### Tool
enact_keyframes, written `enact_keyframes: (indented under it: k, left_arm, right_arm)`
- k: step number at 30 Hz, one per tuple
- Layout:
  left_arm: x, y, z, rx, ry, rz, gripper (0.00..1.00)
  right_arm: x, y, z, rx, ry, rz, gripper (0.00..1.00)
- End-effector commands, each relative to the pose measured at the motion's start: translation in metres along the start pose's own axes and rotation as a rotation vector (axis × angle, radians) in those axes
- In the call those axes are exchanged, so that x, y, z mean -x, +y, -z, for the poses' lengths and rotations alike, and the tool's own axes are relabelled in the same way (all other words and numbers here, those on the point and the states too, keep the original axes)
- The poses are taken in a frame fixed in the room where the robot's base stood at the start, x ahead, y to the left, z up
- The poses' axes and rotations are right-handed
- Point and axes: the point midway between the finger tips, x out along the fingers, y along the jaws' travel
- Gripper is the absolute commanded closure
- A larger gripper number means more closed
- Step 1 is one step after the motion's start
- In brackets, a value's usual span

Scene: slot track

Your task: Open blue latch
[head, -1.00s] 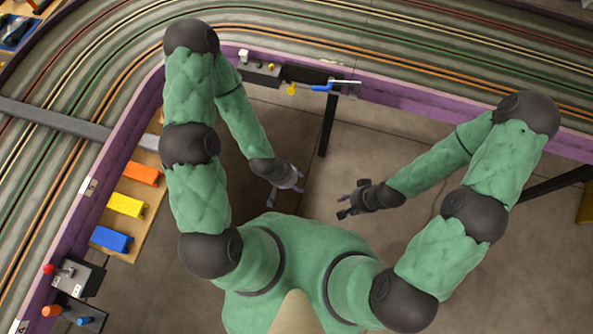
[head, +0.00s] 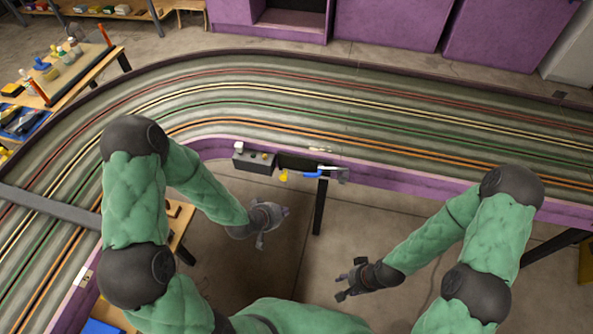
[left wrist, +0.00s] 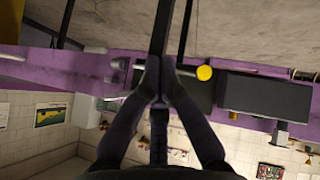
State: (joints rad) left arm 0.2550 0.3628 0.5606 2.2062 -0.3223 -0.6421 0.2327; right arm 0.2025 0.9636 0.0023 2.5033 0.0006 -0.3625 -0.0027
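The blue latch (head: 313,174) is a small blue lever on the inner side of the purple track wall (head: 400,182), beside a silver handle. I cannot make it out clearly in the left wrist view, where my fingers cover part of the fittings. My left gripper (head: 272,226) is apart from the latch, below and left of it in the head view, with its fingers spread and empty. Its dark fingers (left wrist: 160,75) also show in the left wrist view. My right gripper (head: 343,287) is open and empty, further below the wall.
A grey box with knobs (head: 254,161) and a yellow knob (head: 283,175) sit left of the latch. The yellow knob also shows in the left wrist view (left wrist: 204,73). A dark table leg (head: 319,207) stands under the wall. Open floor lies between the grippers.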

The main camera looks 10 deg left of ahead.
Motion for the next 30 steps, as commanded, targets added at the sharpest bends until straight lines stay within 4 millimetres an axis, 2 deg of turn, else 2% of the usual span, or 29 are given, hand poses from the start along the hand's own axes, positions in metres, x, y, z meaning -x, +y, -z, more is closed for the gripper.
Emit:
enact_keyframes:
  k: [1, 6, 9, 15, 20, 30]
  left_arm:
    - [0.012, 0.005, 0.021, -0.012, 0.050, -0.013, 1.00]
    - [0.039, 0.020, 0.069, -0.054, 0.186, -0.061, 1.00]
    - [0.053, 0.026, 0.089, -0.074, 0.245, -0.083, 1.00]
    - [0.065, 0.033, 0.106, -0.096, 0.302, -0.106, 1.00]
    - [0.057, 0.034, 0.110, -0.099, 0.307, -0.109, 1.00]
    - [0.001, 0.041, 0.125, -0.100, 0.304, -0.110, 1.00]
  right_arm:
    - [0.007, -0.003, 0.000, 0.000, 0.000, 0.000, 0.60]
    - [0.018, -0.006, -0.001, 0.000, 0.000, 0.000, 0.60]
    - [0.023, -0.008, -0.001, 0.000, 0.000, 0.000, 0.60]
    - [0.026, -0.009, -0.001, 0.000, 0.000, 0.000, 0.60]
    - [0.023, -0.008, -0.001, 0.000, 0.000, 0.000, 0.60]
    - [0.007, -0.002, 0.000, 0.000, 0.000, 0.000, 0.60]
